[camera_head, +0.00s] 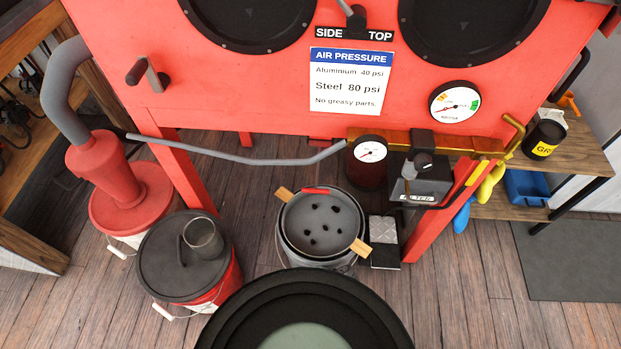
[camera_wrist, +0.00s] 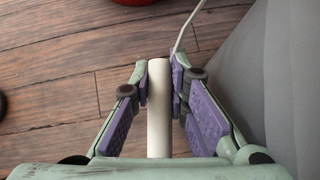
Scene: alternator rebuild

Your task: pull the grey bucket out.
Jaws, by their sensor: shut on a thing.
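The grey bucket (camera_head: 345,264) stands on the wooden floor below the red cabinet in the head view. A dark grey pan with several holes sits in its top, with pale wooden pieces at two sides and a red strip at the back rim. In the wrist view, a smooth grey wall (camera_wrist: 290,70), seemingly the bucket's side, fills the right. My gripper (camera_wrist: 160,75), with purple pads, is shut on a white cylindrical handle grip (camera_wrist: 159,115) with a thin pale wire running up from it. The gripper is not visible in the head view; a black round part of mine covers the lower middle.
A red bucket with a dark lid (camera_head: 185,256) stands left of the grey bucket, with a red cyclone unit (camera_head: 105,170) behind it. A red cabinet leg (camera_head: 440,215) and small pale box (camera_head: 383,230) stand close on the right.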

